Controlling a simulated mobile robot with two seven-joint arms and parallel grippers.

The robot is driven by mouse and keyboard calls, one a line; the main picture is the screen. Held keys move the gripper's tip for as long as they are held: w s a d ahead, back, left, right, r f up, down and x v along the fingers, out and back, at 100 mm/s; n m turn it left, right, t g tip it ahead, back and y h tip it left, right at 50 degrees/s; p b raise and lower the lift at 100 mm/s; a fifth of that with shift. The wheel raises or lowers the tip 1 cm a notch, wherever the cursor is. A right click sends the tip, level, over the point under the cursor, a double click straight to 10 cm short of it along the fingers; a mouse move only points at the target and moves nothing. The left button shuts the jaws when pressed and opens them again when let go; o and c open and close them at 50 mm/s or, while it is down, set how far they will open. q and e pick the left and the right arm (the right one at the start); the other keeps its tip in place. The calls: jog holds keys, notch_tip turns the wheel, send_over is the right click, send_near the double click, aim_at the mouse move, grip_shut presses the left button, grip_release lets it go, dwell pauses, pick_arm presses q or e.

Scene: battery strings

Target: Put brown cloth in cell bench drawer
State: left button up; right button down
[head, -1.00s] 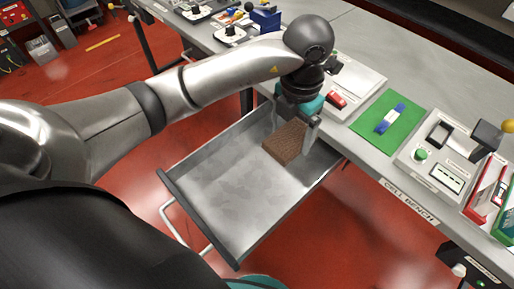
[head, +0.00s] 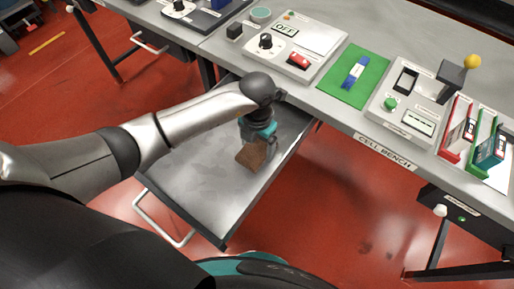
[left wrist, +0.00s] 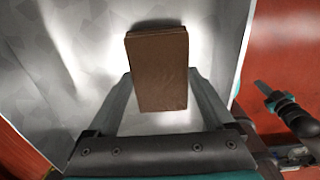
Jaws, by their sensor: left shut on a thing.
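The brown cloth (head: 252,155) is a folded, flat block. It is in my left gripper (head: 262,145), which is shut on it, in the rear right part of the open drawer's area. In the left wrist view the cloth (left wrist: 157,68) sits between the two fingertips and juts out past them. The pulled-out grey metal drawer (head: 195,185) is under the cell bench (head: 365,142) and looks otherwise empty. I cannot tell whether the cloth touches the drawer floor.
On the bench stand a switch box marked OFF (head: 285,31), a green mat (head: 342,87) with a blue item, a tester box (head: 395,105) and red and green holders (head: 455,125). Red floor lies open in front.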

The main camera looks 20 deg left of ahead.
aim_at(257, 149)
pick_arm(q)
jog(key=shift+f, duration=0.65)
jog(key=shift+f, duration=0.2)
jog(key=o, duration=1.1)
jog(key=shift+r, duration=0.1)
jog(key=shift+r, duration=0.1)
jog(key=shift+w+r, duration=0.1)
jog(key=shift+r, duration=0.25)
notch_tip(257, 149, up, 12)
jog(key=shift+f+p, duration=0.25)
jog(key=shift+p, duration=0.85)
